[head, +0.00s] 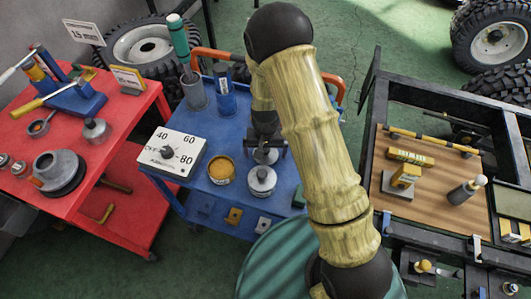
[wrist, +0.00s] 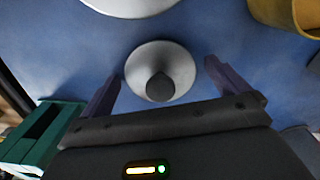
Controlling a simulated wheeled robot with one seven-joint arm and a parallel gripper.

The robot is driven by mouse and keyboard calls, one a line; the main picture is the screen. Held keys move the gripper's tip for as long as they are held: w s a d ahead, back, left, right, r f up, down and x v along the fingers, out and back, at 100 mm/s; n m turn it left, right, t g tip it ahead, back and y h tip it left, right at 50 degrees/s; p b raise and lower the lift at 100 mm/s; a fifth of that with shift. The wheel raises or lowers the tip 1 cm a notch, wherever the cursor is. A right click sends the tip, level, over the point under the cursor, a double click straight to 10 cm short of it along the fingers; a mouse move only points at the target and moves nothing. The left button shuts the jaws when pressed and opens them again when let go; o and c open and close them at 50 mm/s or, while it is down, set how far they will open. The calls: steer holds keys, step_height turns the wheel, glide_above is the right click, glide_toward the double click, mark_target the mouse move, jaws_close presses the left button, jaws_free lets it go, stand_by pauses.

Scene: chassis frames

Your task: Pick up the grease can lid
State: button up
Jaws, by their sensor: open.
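The grease can lid is a small round silver disc with a dark knob (wrist: 160,80), lying on the blue cart top. In the head view the lid (head: 266,157) shows just below my gripper (head: 265,144), partly covered by it. In the wrist view my gripper (wrist: 162,72) is open, with one finger on each side of the lid and a gap on both sides. Nothing is held. The open can with yellow-brown contents (head: 221,169), which looks like grease, stands to the left; its wall shows at the wrist view's top right (wrist: 285,14).
A silver lidded can (head: 261,181) stands close to the lid. A white dial box (head: 172,152), a blue can (head: 224,97) and a grey cup (head: 195,92) share the blue cart (head: 205,200). A green box (wrist: 38,130) lies near one finger. A red table (head: 120,150) is at left.

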steer(key=shift+c, duration=0.2)
steer(key=c, duration=1)
steer(key=shift+o, duration=0.2)
step_height(320, 180, up, 10)
steer(key=shift+r, duration=0.1)
stand_by(0.3)
